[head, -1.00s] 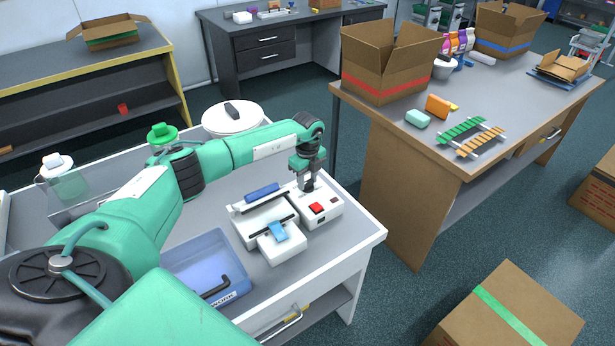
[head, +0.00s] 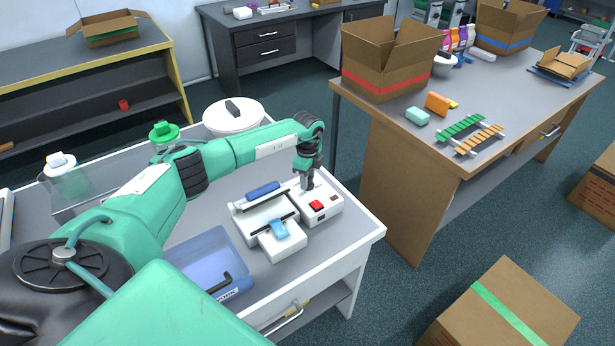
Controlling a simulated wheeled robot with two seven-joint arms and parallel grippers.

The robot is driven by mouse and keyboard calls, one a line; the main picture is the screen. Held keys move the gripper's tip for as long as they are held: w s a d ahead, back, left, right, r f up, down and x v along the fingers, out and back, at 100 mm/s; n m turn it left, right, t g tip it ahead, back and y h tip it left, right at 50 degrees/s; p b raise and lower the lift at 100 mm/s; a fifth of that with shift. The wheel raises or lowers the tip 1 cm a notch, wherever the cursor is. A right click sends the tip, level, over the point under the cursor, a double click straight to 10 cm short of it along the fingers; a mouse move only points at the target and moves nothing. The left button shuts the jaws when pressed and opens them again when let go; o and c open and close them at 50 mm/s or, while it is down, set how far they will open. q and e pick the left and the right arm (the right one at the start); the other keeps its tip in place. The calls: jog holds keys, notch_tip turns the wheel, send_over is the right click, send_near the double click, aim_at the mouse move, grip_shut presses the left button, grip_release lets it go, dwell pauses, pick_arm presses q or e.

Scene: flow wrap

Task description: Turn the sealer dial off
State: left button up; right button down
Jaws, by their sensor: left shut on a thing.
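The sealer (head: 262,214) is a white machine with a blue-handled bar on the grey bench top. Its control box (head: 322,212) on the right carries a red switch (head: 316,205). My left gripper (head: 306,188) points down onto the rear part of this box and is shut on the dial. The gripper fingers hide the dial, so its angle cannot be seen. A small white block with a light blue top (head: 280,230) sits at the sealer's front. My right gripper is not in view.
A blue tray (head: 243,262) with a dark bent tool stands in front of the sealer. A white round pot (head: 233,116) is behind my arm. Another table (head: 480,175) with an open carton (head: 388,62) stands to the right.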

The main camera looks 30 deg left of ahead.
pick_arm(q)
jog(key=o, duration=1)
notch_tip(320, 180, up, 14)
jog(key=b, duration=0.3)
jog(key=shift+f, duration=0.1)
